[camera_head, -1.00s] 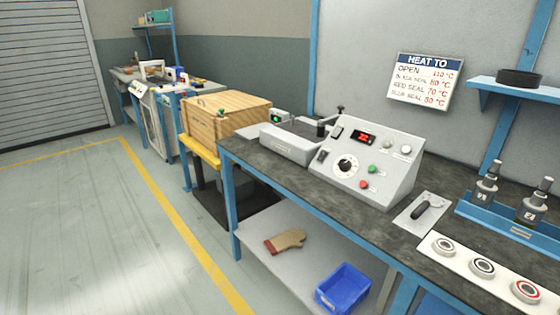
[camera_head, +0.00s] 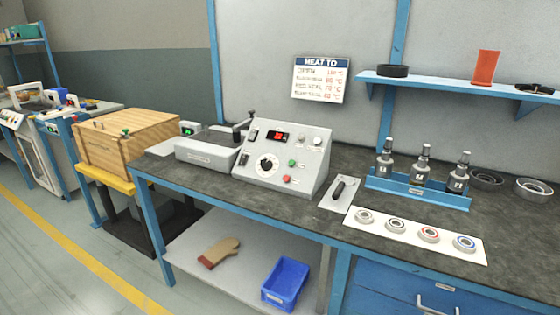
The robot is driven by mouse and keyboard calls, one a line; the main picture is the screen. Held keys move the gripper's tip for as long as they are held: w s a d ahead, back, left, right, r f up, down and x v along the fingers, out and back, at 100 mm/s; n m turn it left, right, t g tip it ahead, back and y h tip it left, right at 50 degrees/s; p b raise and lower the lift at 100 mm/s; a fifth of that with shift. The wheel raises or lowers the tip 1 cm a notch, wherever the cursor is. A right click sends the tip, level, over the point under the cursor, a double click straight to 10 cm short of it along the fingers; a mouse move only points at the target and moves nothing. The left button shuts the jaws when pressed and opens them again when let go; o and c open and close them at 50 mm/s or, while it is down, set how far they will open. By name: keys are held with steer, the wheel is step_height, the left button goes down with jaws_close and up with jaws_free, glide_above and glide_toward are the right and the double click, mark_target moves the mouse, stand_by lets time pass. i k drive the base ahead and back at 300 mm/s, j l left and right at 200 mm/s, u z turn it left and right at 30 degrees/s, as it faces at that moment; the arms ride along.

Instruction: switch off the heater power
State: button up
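The heater control box (camera_head: 280,157) stands on the dark bench top in the head view. Its sloped grey face carries a red lit display (camera_head: 278,136), a black round dial (camera_head: 266,164), a green button (camera_head: 292,162) and a red button (camera_head: 287,179). Two small dark rocker switches sit at its left edge, an upper one (camera_head: 254,134) and a lower one (camera_head: 244,159); their labels are too small to read. A grey heater plate unit (camera_head: 208,149) stands to the left of the box. My gripper is not in view.
A small plate with a black handle (camera_head: 341,191) lies right of the box. Beyond it are a blue rack (camera_head: 418,190) with several tools and a white strip with several rings (camera_head: 415,237). A wooden crate (camera_head: 128,140) stands left of the bench. Floor is open at the lower left.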

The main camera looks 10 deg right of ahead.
mark_target(243, 156)
steer(key=z, duration=0.4)
steer(key=i+j+z, duration=0.1)
steer(key=j+z, duration=0.15)
steer(key=i+j+z, duration=0.2)
steer(key=j, duration=0.15)
steer(key=j+z, duration=0.25)
steer(key=j, duration=0.65)
steer(key=i+j+z, duration=0.1)
steer(key=j, duration=0.55)
steer(key=i, duration=0.55)
